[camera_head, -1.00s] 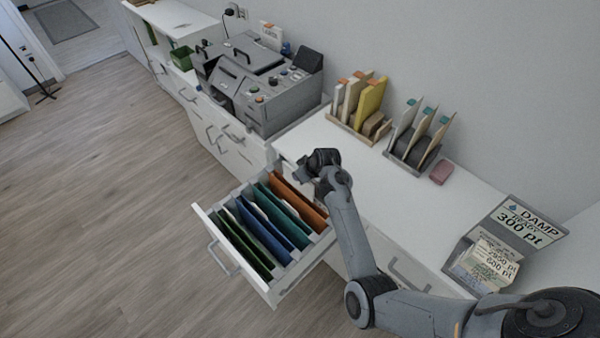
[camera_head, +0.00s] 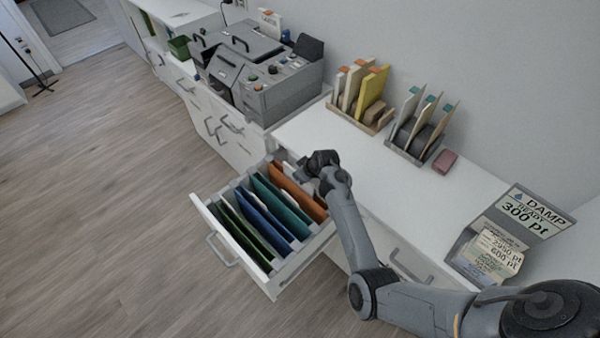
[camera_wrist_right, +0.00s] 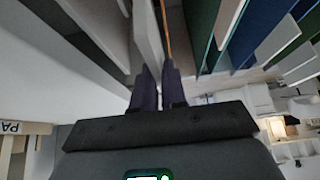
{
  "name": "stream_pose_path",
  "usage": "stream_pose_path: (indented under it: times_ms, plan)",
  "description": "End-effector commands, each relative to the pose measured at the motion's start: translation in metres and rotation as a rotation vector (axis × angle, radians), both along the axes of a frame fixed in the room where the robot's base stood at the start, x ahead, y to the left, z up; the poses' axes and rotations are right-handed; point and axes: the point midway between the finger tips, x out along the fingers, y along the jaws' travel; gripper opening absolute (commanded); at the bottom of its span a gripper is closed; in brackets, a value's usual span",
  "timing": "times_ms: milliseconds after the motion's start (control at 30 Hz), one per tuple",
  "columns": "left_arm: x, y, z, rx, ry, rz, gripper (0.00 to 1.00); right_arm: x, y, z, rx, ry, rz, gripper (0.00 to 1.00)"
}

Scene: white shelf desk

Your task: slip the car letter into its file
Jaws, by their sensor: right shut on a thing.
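The open drawer (camera_head: 235,248) holds a row of hanging files: an orange file (camera_head: 298,192), a teal file (camera_head: 281,213), a blue file (camera_head: 262,221) and dark green ones (camera_head: 243,236). My right gripper (camera_head: 304,172) is low at the drawer's wall-side end, beside the orange file. In the right wrist view, its fingers (camera_wrist_right: 160,88) are shut on a thin, pale sheet (camera_wrist_right: 148,38), apparently the letter, seen nearly edge-on. A thin orange edge (camera_wrist_right: 166,35) runs alongside it. I cannot read any marking on the sheet or tell whether it is inside a file. My left gripper is not in view.
A grey machine (camera_head: 255,75) stands on the cabinet left of the drawer. On the white desk (camera_head: 375,165) stand a wooden rack (camera_head: 350,113), a grey rack (camera_head: 412,150), a pink block (camera_head: 445,161) and a sign stand (camera_head: 508,235). The floor before the drawer is clear.

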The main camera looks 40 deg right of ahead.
Motion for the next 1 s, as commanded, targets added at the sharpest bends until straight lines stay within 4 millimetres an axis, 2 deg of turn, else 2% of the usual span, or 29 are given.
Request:
stream_pose_path:
  times_ms: [500,1000]
  plan:
    - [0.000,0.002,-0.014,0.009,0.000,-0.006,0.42,0.000,0.000,-0.028,-0.001,0.000,-0.001,0.00]
    - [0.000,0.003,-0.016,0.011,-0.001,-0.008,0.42,-0.001,0.000,-0.036,0.001,0.002,0.000,0.00]
